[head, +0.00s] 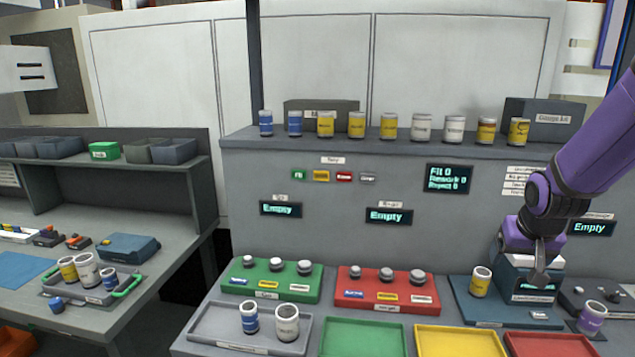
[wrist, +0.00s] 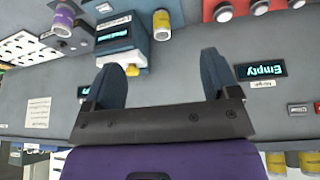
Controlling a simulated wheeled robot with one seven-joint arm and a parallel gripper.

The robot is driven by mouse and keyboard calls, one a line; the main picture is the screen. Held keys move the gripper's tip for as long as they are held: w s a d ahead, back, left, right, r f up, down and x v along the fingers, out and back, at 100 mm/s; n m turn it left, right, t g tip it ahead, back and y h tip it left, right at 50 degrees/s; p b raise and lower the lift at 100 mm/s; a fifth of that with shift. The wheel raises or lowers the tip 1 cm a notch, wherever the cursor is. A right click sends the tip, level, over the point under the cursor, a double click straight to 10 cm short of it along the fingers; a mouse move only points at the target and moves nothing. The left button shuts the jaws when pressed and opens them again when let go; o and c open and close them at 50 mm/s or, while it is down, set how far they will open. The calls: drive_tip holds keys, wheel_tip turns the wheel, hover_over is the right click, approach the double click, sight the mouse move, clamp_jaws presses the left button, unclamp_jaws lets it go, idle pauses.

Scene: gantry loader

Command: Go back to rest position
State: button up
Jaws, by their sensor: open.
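My gripper (head: 540,268) hangs at the right of the head view, in front of a dark blue device (head: 525,290) with a small display. In the wrist view my gripper (wrist: 163,80) has its two blue fingers spread apart, with nothing between them. The blue device also shows in the wrist view (wrist: 120,50), beyond the left finger. A yellow-labelled can (head: 480,281) stands on the blue mat (head: 475,313) left of the device. It also shows in the wrist view (wrist: 161,25).
A shelf (head: 390,145) holds a row of several cans. Below are a green rack (head: 240,290), a red rack (head: 350,303) and a grey tray (head: 215,325) with two cans. A purple-labelled can (head: 592,318) stands at far right. A side table (head: 180,262) is at left.

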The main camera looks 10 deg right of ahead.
drive_tip(key=s+a+r+n+y, duration=0.2)
drive_tip(key=s+a+r+n, duration=0.2)
drive_tip(key=s+a+r, duration=1.1)
drive_tip(key=s, duration=0.3)
drive_tip(key=shift+r+t, duration=0.2)
drive_tip(key=shift+t, duration=0.2)
